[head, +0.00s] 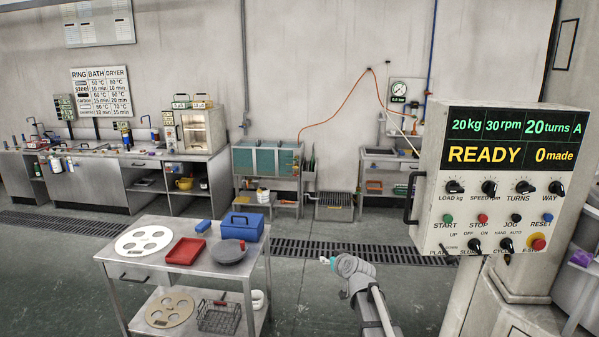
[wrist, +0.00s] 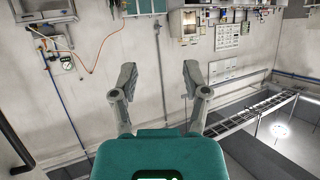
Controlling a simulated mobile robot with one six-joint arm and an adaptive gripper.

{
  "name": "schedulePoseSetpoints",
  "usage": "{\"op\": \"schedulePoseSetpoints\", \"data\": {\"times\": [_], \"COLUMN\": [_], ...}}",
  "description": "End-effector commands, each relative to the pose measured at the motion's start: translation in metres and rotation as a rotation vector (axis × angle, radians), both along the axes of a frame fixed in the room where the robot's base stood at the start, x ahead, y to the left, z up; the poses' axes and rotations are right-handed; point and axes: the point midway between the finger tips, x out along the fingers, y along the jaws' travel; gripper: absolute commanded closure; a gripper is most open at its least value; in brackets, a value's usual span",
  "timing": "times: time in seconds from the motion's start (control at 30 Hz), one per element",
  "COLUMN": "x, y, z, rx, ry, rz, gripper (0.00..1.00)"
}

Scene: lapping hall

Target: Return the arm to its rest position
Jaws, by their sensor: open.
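My gripper (wrist: 159,78) is open and empty in the wrist view, its two fingers spread wide apart. Behind the fingers, the wrist camera looks at the pale wall, and nothing lies between the fingertips. In the head view my grey arm rises from the bottom edge, right of the steel trolley (head: 190,233). The fingers are not clear in the head view. The arm stands apart from the trolley and from the control panel (head: 500,185).
The trolley carries a red tray (head: 185,251), a blue box (head: 242,226) and a white disc with holes (head: 143,241). The control panel at right reads READY, 0 made. A bench (head: 100,185) and sinks line the far wall. Floor grating and open floor lie between.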

Motion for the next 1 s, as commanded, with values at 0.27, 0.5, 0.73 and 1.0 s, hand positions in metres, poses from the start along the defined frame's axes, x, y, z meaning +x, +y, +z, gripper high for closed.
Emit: {"op": "schedulePoseSetpoints", "data": {"times": [0.27,0.5,0.73,1.0], "x": [-0.092,-0.179,-0.257,-0.296], "y": [-0.004,-0.026,-0.053,-0.068], "z": [-0.069,-0.115,-0.139,-0.144], "rx": [-0.051,-0.116,-0.185,-0.226], "ry": [0.370,0.705,0.987,1.126], "rz": [0.047,-0.015,-0.142,-0.235], "gripper": [0.40,0.40,0.40,0.40]}}
